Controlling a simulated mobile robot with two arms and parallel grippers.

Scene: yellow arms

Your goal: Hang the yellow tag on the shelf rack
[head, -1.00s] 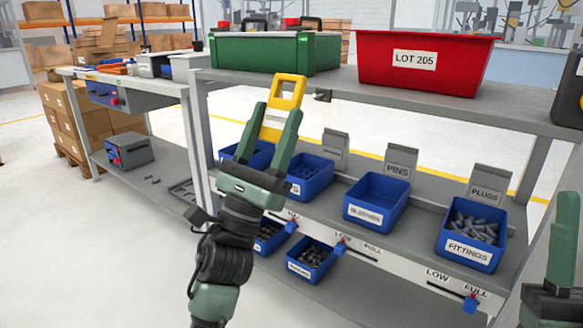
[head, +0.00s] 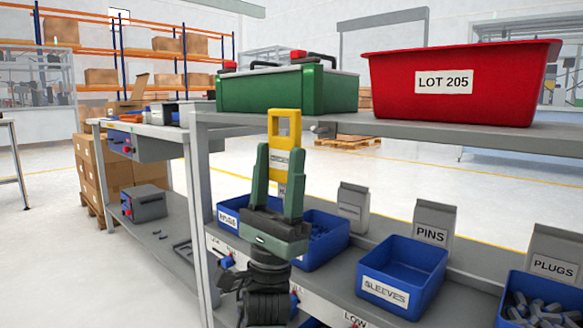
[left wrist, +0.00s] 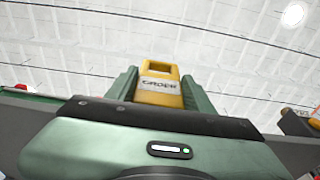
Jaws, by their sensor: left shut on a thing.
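The yellow tag (head: 284,126) has a square hole at its top and a white label on its face. My left gripper (head: 278,168) is shut on its lower part and holds it upright, hole up. In the head view the tag overlaps the front edge of the rack's upper shelf (head: 420,129), near the left end. My right gripper is out of view.
A green case (head: 270,93) and a red bin (head: 465,85) marked LOT 205 stand on the upper shelf. A workbench (head: 150,131) stands at left.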

